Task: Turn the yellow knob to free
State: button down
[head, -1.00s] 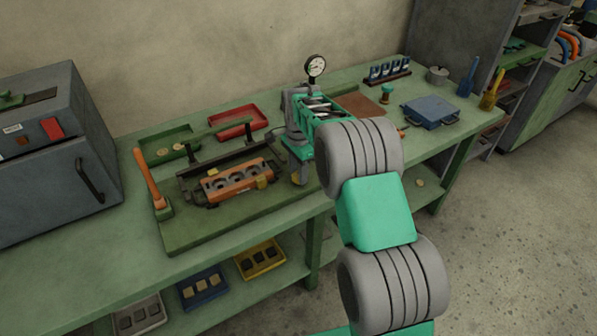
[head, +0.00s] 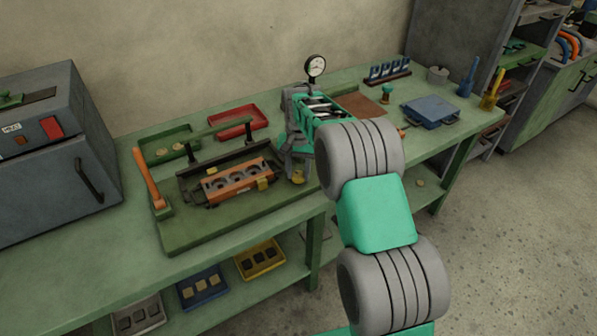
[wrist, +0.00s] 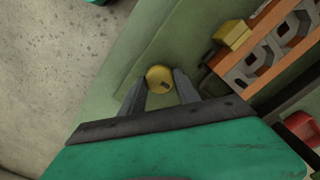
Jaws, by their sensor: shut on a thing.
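The yellow knob (head: 298,178) sits at the right end of the green board, beside the fixture with the orange part. In the wrist view the round knob (wrist: 158,74) lies between my two fingertips, with a small dark mark on its face. My gripper (wrist: 160,84) is shut on the knob, one finger at each side. In the head view my gripper (head: 297,167) points down at the knob and partly covers it. No lettering around the knob is readable.
The orange part (head: 235,180) with round holes sits in a dark fixture left of the knob, with a yellow block (wrist: 232,34) close by. An orange-handled lever (head: 147,178) stands at the board's left. A red tray (head: 238,122) lies behind.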

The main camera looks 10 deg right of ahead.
aim_at(298, 174)
jog(key=n, duration=0.3)
jog(key=shift+r+n, duration=0.1)
jog(key=shift+n, duration=2.2)
jog(key=c, duration=0.9)
grip_release()
notch_tip(298, 174, up, 8)
jog(key=shift+f+b, duration=0.15)
jog(key=shift+b, duration=0.25)
